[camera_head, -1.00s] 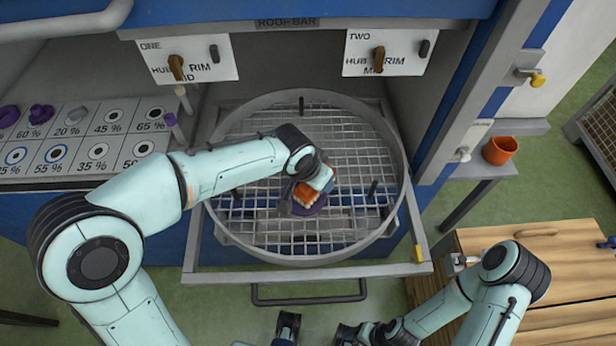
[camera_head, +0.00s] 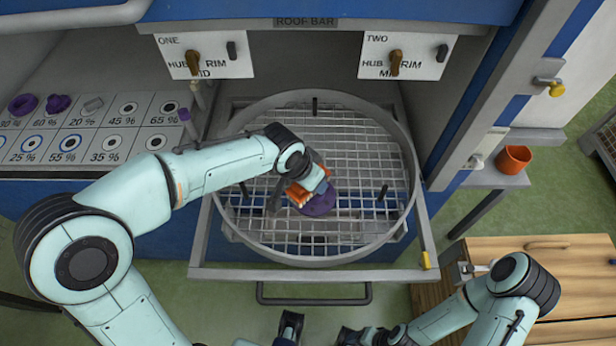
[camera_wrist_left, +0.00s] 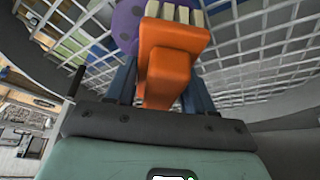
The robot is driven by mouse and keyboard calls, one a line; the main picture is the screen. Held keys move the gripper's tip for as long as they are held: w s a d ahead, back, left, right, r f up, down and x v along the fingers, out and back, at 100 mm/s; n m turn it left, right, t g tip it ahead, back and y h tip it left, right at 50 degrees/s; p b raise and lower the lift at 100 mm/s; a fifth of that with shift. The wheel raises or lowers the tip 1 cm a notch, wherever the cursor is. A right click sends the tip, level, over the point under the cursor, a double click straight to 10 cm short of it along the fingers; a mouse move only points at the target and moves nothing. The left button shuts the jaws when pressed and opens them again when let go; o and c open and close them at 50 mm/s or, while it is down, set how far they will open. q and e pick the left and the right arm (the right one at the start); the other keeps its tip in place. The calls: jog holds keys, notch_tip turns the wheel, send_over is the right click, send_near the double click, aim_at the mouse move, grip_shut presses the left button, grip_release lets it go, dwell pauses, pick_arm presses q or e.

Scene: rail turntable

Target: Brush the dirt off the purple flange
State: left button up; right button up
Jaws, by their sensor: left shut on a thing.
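The purple flange (camera_head: 319,204) lies on the wire-mesh turntable (camera_head: 350,150), near its middle front. My left gripper (camera_head: 312,180) is above the flange and shut on an orange brush (camera_head: 298,196) with pale bristles. In the left wrist view the brush (camera_wrist_left: 168,60) sits between the fingers, its bristles (camera_wrist_left: 175,13) over or against the purple flange (camera_wrist_left: 128,22). I cannot tell whether they touch. Dark spots show on the flange there; I cannot tell holes from dirt. My right gripper (camera_head: 318,335) is at the bottom edge, away from the turntable, its fingers unclear.
A round metal rim and upright pegs surround the mesh. Panels ONE (camera_head: 203,68) and TWO (camera_head: 408,54) with knobs hang behind. A marked board (camera_head: 90,130) with purple parts is at left. An orange cup (camera_head: 514,159) stands on a right shelf, above a wooden bench (camera_head: 550,255).

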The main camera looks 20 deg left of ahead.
aim_at(326, 194)
pick_arm(q)
jog(key=shift+w+d+f, duration=0.1)
jog(key=shift+w+d, duration=0.1)
jog(key=shift+d, duration=0.75)
jog(key=shift+w+d+f, duration=0.1)
jog(key=shift+w+d, duration=0.05)
jog(key=shift+d, duration=0.8)
jog(key=shift+s+a+r, duration=0.1)
jog(key=shift+s+a, duration=0.1)
jog(key=shift+a, duration=0.65)
jog(key=shift+s+a+f, duration=0.1)
jog(key=shift+s+a, duration=0.05)
jog(key=shift+a, duration=0.65)
jog(key=shift+s+a+r, duration=0.1)
jog(key=shift+s+a, duration=0.1)
jog(key=shift+a, duration=0.65)
jog(key=shift+w+d+r, duration=0.1)
jog(key=shift+w+d, duration=0.1)
jog(key=shift+d, duration=0.65)
jog(key=shift+w+d+r, duration=0.1)
jog(key=shift+w+d, duration=0.1)
jog(key=shift+d, duration=0.6)
jog(key=shift+w+d, duration=0.2)
jog(key=shift+d, duration=0.65)
pick_arm(e)
jog(key=shift+s+f, duration=0.1)
jog(key=shift+f, duration=0.1)
